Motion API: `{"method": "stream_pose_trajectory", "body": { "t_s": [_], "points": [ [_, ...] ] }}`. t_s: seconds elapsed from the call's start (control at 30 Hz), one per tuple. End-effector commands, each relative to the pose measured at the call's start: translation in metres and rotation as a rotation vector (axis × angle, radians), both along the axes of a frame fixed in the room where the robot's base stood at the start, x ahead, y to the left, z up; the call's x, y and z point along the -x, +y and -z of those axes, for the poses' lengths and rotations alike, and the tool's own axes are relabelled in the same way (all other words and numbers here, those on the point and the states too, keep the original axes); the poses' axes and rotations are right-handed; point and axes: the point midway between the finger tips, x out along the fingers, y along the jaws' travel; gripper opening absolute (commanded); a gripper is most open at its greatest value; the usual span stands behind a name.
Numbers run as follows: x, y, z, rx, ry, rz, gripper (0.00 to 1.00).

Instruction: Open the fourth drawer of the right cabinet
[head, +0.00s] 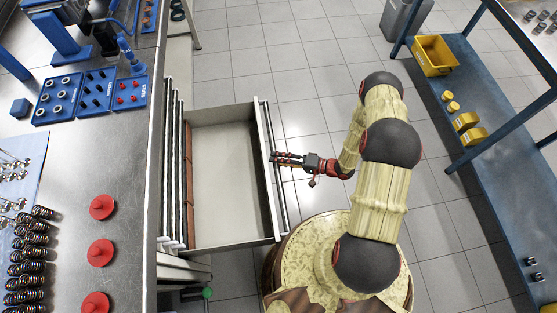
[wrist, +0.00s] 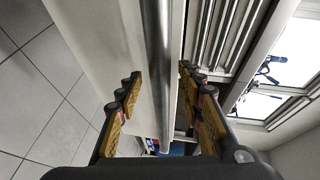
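One drawer (head: 225,150) of the cabinet under the steel workbench stands pulled far out in the head view. My gripper (head: 276,159) is at the middle of that front. In the wrist view, the fingers of my gripper (wrist: 160,85) are spread on either side of the handle bar (wrist: 158,50), with visible gaps to it. Contact cannot be told.
Handles of other, shut drawers (head: 171,150) line the cabinet side. The steel workbench (head: 125,190) holds red parts, springs and blue trays. A blue shelf (head: 475,190) with yellow bins stands at the right. Tiled floor (head: 300,90) is clear beyond the drawer.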

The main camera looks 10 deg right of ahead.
Motion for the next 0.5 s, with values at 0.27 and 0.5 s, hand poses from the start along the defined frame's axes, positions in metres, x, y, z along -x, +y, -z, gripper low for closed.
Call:
{"method": "stream_pose_trajectory", "body": {
  "t_s": [0.27, 0.5],
  "points": [
    [0.009, -0.020, -0.004, 0.000, -0.001, 0.004, 0.38],
    [0.029, -0.060, -0.012, 0.000, -0.001, 0.006, 0.38]
  ]
}}
